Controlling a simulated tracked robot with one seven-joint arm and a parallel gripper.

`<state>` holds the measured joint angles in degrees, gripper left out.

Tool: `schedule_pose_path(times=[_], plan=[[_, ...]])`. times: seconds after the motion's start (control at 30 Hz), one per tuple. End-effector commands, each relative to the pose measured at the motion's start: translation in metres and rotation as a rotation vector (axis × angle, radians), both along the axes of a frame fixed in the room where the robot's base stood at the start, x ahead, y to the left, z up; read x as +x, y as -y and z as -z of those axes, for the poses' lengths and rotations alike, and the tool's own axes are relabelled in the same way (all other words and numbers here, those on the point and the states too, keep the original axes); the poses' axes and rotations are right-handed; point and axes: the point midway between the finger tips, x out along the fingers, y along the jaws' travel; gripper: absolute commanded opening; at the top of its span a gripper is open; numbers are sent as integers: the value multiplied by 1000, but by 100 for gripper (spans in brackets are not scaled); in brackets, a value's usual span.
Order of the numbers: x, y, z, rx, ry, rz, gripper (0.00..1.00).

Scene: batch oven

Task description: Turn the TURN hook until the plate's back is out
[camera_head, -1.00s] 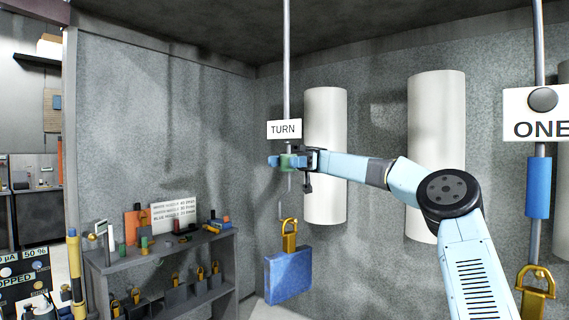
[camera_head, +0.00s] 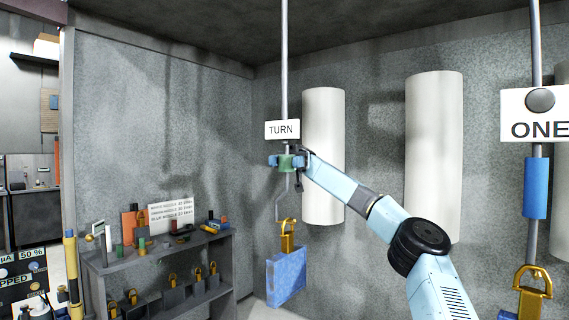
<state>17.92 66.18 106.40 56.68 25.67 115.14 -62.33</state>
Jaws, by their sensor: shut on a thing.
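The TURN hook is a thin grey rod (camera_head: 285,70) hanging from the ceiling, with a white sign reading TURN (camera_head: 282,129). My gripper (camera_head: 286,162) is shut on the green collar of the rod just below the sign. Below it the rod bends into a wire hook (camera_head: 279,208). A blue plate (camera_head: 286,276) hangs there from a gold clasp (camera_head: 288,236). The plate is seen at an angle, with a broad face and a narrow left edge showing. I cannot tell which face is its back.
At right a second rod with a blue sleeve (camera_head: 536,188) carries a sign reading ONE (camera_head: 540,116) and a gold hook (camera_head: 532,285). White cylinders (camera_head: 323,155) stand along the back wall. A grey shelf (camera_head: 165,260) with several small items stands at lower left.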

Motion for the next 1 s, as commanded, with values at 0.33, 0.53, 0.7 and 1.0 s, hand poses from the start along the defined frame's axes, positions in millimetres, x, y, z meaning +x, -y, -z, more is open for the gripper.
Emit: schedule_pose_path(times=[0.33,0.53,0.7,1.0], plan=[[2,0,1,1,-3,2,24],[2,1,1,1,-3,3,59],[2,1,1,1,-2,2,75],[2,2,-4,-2,-3,17,75]])
